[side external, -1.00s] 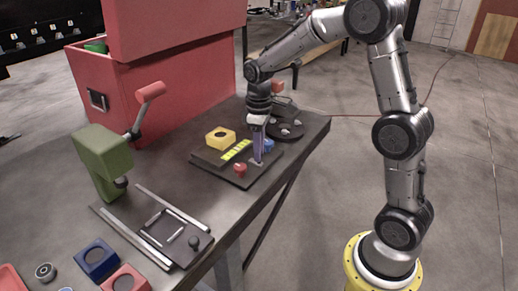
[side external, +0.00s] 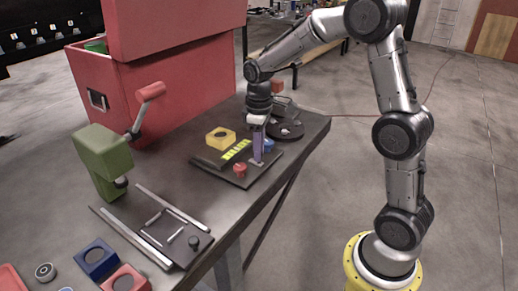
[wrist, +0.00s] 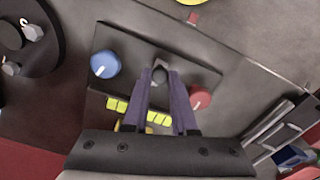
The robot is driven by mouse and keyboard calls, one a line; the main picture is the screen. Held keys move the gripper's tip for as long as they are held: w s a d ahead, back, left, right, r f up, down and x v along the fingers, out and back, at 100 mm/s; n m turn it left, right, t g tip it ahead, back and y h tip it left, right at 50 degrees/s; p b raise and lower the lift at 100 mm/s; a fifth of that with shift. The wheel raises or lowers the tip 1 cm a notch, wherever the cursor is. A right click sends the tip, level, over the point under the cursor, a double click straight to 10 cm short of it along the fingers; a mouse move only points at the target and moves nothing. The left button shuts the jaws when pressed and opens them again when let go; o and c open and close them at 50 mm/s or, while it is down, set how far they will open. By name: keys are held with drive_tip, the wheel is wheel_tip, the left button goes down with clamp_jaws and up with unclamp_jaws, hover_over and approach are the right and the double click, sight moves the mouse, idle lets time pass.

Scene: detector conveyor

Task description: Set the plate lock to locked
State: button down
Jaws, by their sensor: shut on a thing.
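A dark control panel (side external: 225,177) lies flat on the bench, and it fills the middle of the wrist view (wrist: 205,62). In the side view my gripper (side external: 257,158) is low over the panel's right part, beside the red button (side external: 240,169). The fingers partly hide the piece.
Yellow-green tiles (side external: 237,149) and a yellow block (side external: 220,138) lie beside the gripper. A dark round turntable (side external: 287,130) stands behind it. A railed plate fixture (side external: 170,232), a green press (side external: 103,158) and a large red box (side external: 175,95) occupy the bench's left part.

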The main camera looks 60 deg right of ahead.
sight(249, 160)
drive_tip(key=shift+w, duration=1.75)
drive_tip(key=c, duration=0.7)
unclamp_jaws()
drive_tip(key=shift+r, duration=0.1)
wheel_tip(249, 160, up, 14)
